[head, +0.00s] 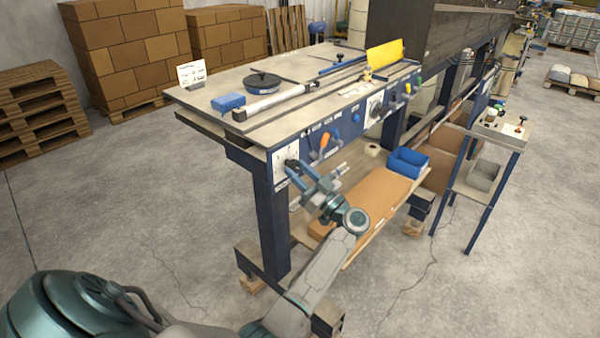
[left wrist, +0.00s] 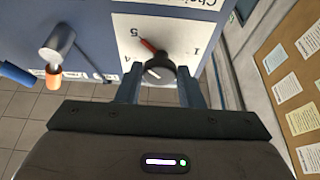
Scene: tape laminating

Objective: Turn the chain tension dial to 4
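The chain tension dial is a dark round knob (left wrist: 159,69) with a red pointer, on a white plate (left wrist: 180,30) printed with numbers. The wrist view shows the plate upside down. The red pointer aims up and left, close to the 5; the 4 is lower left and the 1 is at right. In the head view the white plate (head: 284,155) is at the left end of the blue front panel. My left gripper (left wrist: 160,82) has one blue finger on each side of the knob and looks open. It also shows at the plate in the head view (head: 297,172). My right gripper is not in view.
An orange-tipped lever (left wrist: 54,76) stands beside the dial in the wrist view. More controls (head: 357,116) line the panel. The machine's tabletop (head: 215,88) is above, and a shelf with a cardboard-coloured sheet (head: 375,192) is below. The floor in front is mostly clear.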

